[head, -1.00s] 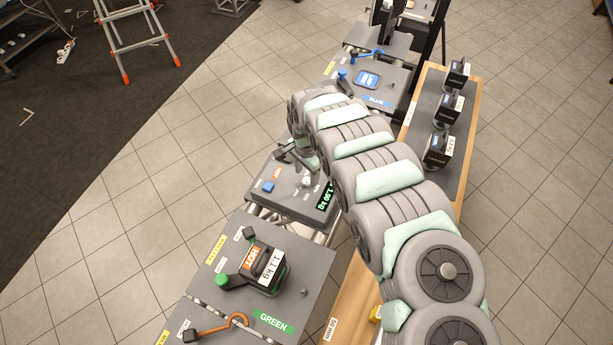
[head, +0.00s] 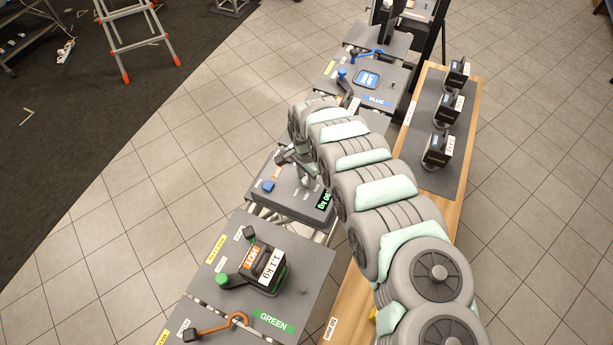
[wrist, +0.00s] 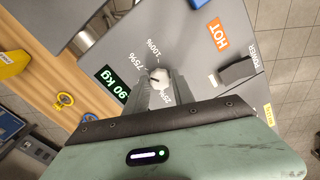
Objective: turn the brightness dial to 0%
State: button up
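The dial (wrist: 158,76) is a white round knob on a grey panel (wrist: 195,60), with percent marks around it. 75% and 100% are readable, and 25% is partly covered by a finger. No 0% mark can be made out. In the wrist view my gripper (wrist: 159,82) has its two grey fingers close together, one on each side of the knob, apparently against it.
A green-labelled unit (head: 310,270) stands in front, a blue-labelled one (head: 395,75) behind. Black weights (head: 438,150) stand on the bench at right.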

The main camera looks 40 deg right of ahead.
grip_shut()
